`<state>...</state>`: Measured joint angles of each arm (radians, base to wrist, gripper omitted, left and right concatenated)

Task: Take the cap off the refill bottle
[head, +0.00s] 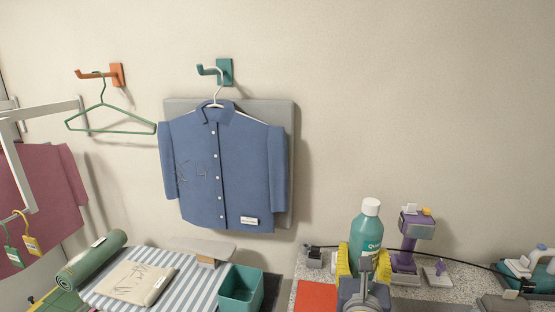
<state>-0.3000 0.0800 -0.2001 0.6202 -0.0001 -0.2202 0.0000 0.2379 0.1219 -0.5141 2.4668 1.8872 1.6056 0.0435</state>
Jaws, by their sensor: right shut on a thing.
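The refill bottle (366,237) is teal with a light label and stands upright at the lower right of the head view. Its white cap (371,206) sits on its top. My right gripper (364,258) has its yellow fingers on both sides of the bottle's lower body and is shut on it. The gripper hides the bottle's base, so I cannot tell whether it touches the counter. My left gripper is not in view.
A speckled counter (439,294) holds a purple device (410,240) right of the bottle and an iron (528,270) farther right. A red mat (316,296) and teal bin (241,289) lie to the left. A blue shirt (222,168) hangs on the wall.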

